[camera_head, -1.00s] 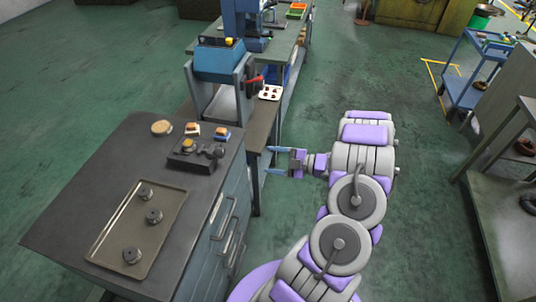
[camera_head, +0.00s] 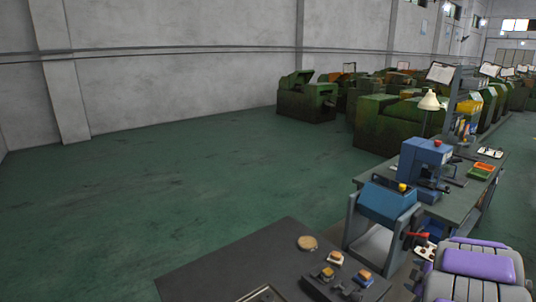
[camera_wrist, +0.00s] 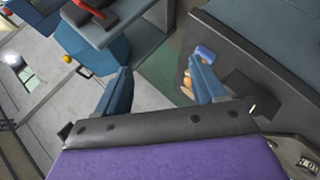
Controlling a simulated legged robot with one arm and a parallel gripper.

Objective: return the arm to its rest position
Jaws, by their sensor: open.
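My arm (camera_head: 480,268), grey with purple pads, shows only in part at the lower right of the head view. My gripper (camera_wrist: 160,68) is out of the head view. In the wrist view its two blue fingers stand wide apart, with nothing between them. A dark cabinet side (camera_wrist: 262,58) is beyond the right finger, and a blue machine with a red handle (camera_wrist: 88,10) is beyond the left one. I cannot tell how close they are.
A dark cabinet top (camera_head: 235,262) holds a round piece (camera_head: 307,243) and small blocks. A blue machine (camera_head: 388,203) and a bench with a blue press (camera_head: 425,165) stand close to my arm. Green machines (camera_head: 305,98) line the back. Open floor (camera_head: 200,190) lies left.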

